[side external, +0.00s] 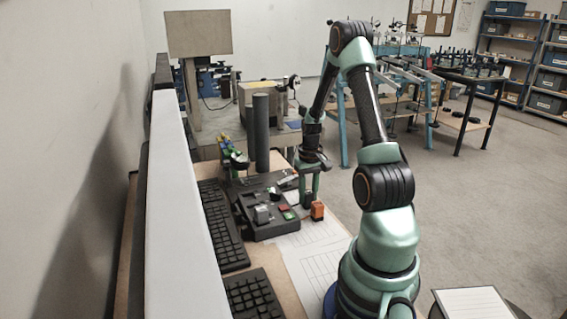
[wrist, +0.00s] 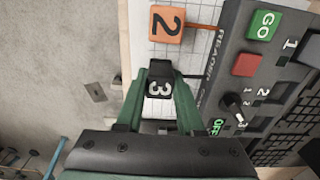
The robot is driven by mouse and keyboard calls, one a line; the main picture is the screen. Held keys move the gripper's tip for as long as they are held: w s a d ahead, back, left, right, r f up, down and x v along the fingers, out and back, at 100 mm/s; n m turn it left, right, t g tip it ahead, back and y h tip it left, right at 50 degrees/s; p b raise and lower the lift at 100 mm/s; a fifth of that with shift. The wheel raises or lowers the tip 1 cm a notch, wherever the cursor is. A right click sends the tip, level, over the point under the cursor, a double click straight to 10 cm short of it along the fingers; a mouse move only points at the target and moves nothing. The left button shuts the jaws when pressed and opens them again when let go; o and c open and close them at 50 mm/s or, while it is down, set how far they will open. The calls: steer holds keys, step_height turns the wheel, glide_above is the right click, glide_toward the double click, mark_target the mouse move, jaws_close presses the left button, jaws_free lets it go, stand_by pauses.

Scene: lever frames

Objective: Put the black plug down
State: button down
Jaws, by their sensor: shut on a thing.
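The black plug (wrist: 160,82), marked 3, is between the two green fingers of my gripper (wrist: 160,76) in the wrist view. My gripper is shut on it. In the side view my gripper (side external: 309,188) points down at the right side of the black panel, with the black plug (side external: 306,199) at its fingertips. The plug is low over the lined paper (side external: 318,250); I cannot tell whether it touches it. An orange plug (wrist: 167,25), marked 2, stands close by, and shows in the side view (side external: 317,210).
The black panel (side external: 262,222) has a green GO button (wrist: 263,25), a red button (wrist: 246,64) and a knob (wrist: 233,100). Keyboards (side external: 222,228) lie to its left, and a dark upright cylinder (side external: 261,133) stands behind it. The paper in front is mostly clear.

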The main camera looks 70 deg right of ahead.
mark_target(308, 192)
steer(key=c, duration=0.5)
jaws_free()
steer(key=shift+f, duration=0.1)
step_height(308, 192, up, 12)
steer(key=w+a+r+n+t, duration=0.1)
steer(key=w+a+r+n, duration=0.1)
steer(key=w+a+r, duration=0.4)
steer(key=a+r+n+t, duration=0.1)
steer(key=a+n, duration=0.1)
steer(key=a, duration=0.6)
steer(key=a+r+n+t, duration=0.2)
steer(key=a, duration=0.7)
steer(key=s+a+r+n+t, duration=0.1)
steer(key=a+r+n, duration=0.1)
steer(key=a, duration=0.7)
steer(key=shift+r+n+t, duration=0.1)
steer(key=shift+n+t, duration=0.2)
steer(key=shift+n, duration=0.2)
